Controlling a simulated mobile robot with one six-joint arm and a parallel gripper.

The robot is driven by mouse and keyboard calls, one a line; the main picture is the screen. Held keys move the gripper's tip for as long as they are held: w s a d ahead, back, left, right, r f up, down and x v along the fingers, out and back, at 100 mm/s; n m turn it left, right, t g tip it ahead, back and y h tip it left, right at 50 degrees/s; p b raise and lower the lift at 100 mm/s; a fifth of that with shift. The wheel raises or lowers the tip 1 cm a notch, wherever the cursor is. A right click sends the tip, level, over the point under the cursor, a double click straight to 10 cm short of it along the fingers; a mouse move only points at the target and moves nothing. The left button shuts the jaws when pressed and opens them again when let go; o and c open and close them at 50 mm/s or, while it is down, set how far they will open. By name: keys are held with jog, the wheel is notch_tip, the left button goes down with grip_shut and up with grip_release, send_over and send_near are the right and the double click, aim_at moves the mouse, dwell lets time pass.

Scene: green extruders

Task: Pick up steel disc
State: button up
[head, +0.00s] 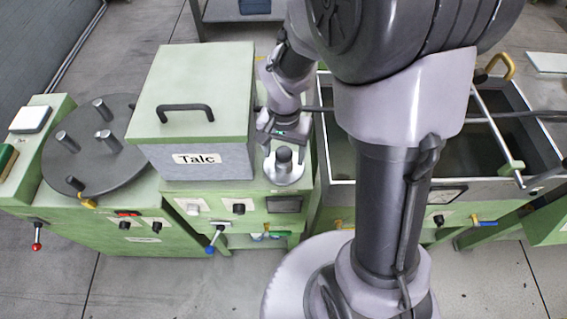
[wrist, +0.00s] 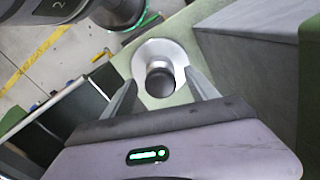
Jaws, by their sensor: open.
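The steel disc (head: 297,172) is a round, shiny plate with a dark upright knob (head: 284,158) at its middle. It lies on the green machine top, right of the Talc box. My gripper (head: 281,143) is open and empty, close to the knob on its far side. In the wrist view the disc (wrist: 160,47) and knob (wrist: 160,80) show between the two spread fingers (wrist: 160,77). I cannot tell whether the fingertips are level with the knob or still above it.
The green-lidded Talc box (head: 203,136) stands close on the left. A dark turntable with upright pegs (head: 98,152) is further left. A metal-rimmed trough (head: 480,150) lies to the right, partly hidden by my arm. Switches and a lever (head: 215,240) line the machine's front.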

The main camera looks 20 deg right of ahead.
notch_tip(320, 180, down, 2)
jog(key=shift+f, duration=0.15)
jog(key=shift+c, duration=1)
grip_shut()
jog(key=shift+r, duration=0.25)
